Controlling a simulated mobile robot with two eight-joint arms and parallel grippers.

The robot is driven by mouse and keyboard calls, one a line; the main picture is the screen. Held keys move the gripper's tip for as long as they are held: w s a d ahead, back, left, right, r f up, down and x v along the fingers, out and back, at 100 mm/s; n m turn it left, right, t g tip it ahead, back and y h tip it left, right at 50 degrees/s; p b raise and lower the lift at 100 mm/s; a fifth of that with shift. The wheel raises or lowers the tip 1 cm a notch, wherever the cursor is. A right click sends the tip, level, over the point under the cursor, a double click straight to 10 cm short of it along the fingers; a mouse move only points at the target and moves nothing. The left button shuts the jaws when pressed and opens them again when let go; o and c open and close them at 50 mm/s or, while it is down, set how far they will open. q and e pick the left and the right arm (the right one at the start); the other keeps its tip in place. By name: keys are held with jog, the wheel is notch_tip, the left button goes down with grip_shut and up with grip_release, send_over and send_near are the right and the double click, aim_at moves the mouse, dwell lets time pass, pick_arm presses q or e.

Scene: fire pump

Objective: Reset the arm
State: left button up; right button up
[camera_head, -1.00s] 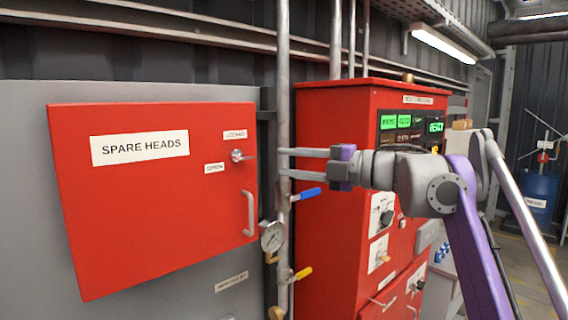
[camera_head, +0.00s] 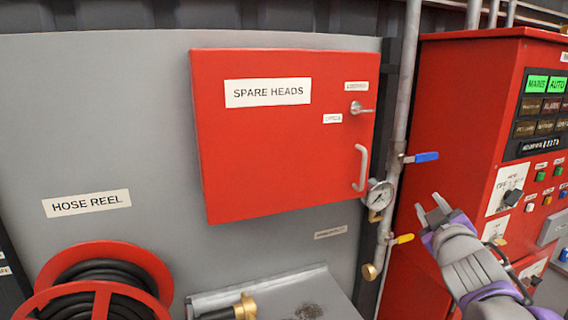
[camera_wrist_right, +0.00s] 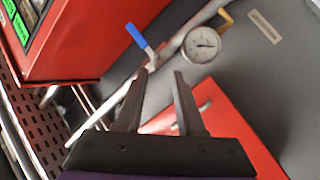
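My right gripper (camera_head: 433,208) is at the right of the head view, in front of the red pump controller cabinet and the vertical pipe. In the right wrist view its two fingers (camera_wrist_right: 161,98) stand apart with nothing between them. It touches nothing that I can make out. My right arm comes in from the lower right. My left gripper is not in view.
A red SPARE HEADS cabinet (camera_head: 285,140) is shut on the grey panel. A pipe (camera_head: 400,110) carries a blue-handled valve (camera_head: 425,157), a gauge (camera_head: 379,195) and a yellow handle (camera_head: 403,239). The controller cabinet (camera_head: 460,110) stands right, a hose reel (camera_head: 95,282) lower left.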

jog(key=s+a+f+m+g+y, duration=0.1)
jog(key=s+a+f+m+g, duration=0.1)
jog(key=s+f, duration=0.6)
jog(key=s+a+f+m+g+y, duration=0.1)
jog(key=s+a+f+g, duration=0.4)
jog(key=f, duration=1.2)
jog(key=s+a+f+m+g+y, duration=0.1)
jog(key=s+a+f+g, duration=0.3)
jog(key=s+f, duration=0.6)
notch_tip(320, 180, down, 2)
jog(key=shift+s+a+f+m+y, duration=0.15)
jog(key=shift+s+a+m+y, duration=0.2)
jog(key=shift+a+m, duration=0.4)
jog(key=shift+d, duration=0.2)
